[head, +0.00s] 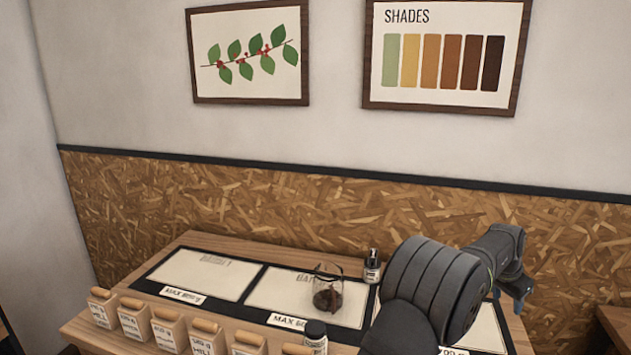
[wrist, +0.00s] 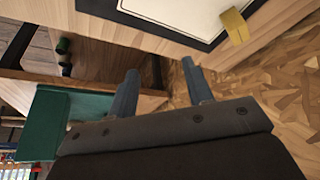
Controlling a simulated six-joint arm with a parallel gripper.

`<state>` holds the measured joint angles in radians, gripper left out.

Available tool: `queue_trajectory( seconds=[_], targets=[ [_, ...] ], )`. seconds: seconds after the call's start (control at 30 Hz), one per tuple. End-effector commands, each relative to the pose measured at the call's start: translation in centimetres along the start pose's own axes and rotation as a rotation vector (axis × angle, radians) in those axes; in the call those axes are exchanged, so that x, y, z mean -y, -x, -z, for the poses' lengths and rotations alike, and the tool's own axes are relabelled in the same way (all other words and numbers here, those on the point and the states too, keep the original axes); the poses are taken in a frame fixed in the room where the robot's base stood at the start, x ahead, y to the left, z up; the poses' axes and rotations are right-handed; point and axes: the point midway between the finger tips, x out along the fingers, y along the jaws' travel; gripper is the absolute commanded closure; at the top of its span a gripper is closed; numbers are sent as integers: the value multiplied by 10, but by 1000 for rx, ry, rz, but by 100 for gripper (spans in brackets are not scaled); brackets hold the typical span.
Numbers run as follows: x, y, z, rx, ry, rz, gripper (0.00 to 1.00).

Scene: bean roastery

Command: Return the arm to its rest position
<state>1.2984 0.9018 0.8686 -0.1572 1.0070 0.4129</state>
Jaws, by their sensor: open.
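My gripper (wrist: 158,82) shows in the wrist view with its two fingers apart and nothing between them. It is past the edge of the wooden table (wrist: 60,15), with the wooden floor or wall panel behind it. In the head view my gripper (head: 517,285) is at the far right, partly hidden behind my own arm, above the right end of the table (head: 190,239).
Several labelled bags (head: 135,320) line the front edge, beside a dark-capped jar (head: 315,338). The left mat (head: 210,275) is clear.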

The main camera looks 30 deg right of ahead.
Motion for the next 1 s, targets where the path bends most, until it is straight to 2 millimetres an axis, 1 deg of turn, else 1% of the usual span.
queue_trajectory(
  seconds=[0.8,1.0],
  targets=[
    [-26,27,-63,0,-473,-196,53],
    [-32,32,-74,0,-553,-230,53]
  ],
)
